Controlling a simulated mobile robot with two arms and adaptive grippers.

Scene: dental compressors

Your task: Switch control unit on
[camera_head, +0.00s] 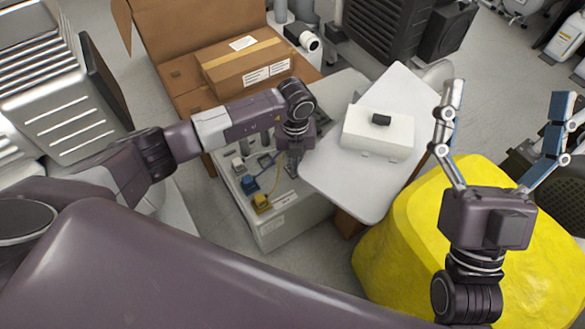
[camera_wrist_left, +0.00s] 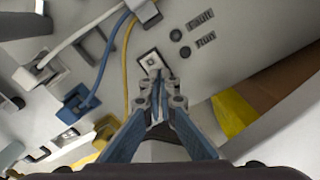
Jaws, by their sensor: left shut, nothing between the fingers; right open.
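The control unit (camera_head: 272,222) is a pale grey box below my left arm, with blue, yellow and white plugs on its panel. In the left wrist view its panel (camera_wrist_left: 215,78) carries a small square switch (camera_wrist_left: 151,61) with a dark frame, beside round indicators (camera_wrist_left: 180,44) and lettering. My left gripper (camera_head: 292,172) is shut and empty, pointing down at the panel. Its fingertips (camera_wrist_left: 157,78) are right at the switch's lower edge; I cannot tell whether they touch it. The switch's position is unclear. My right gripper (camera_head: 505,98) is open and empty, raised at the right.
A white box (camera_head: 378,135) with a black knob sits on a grey tabletop (camera_head: 335,175) right of the unit. A yellow block (camera_head: 400,245) stands below my right gripper. Cardboard boxes (camera_head: 245,70) are behind. Blue (camera_wrist_left: 103,65) and yellow cables cross the panel.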

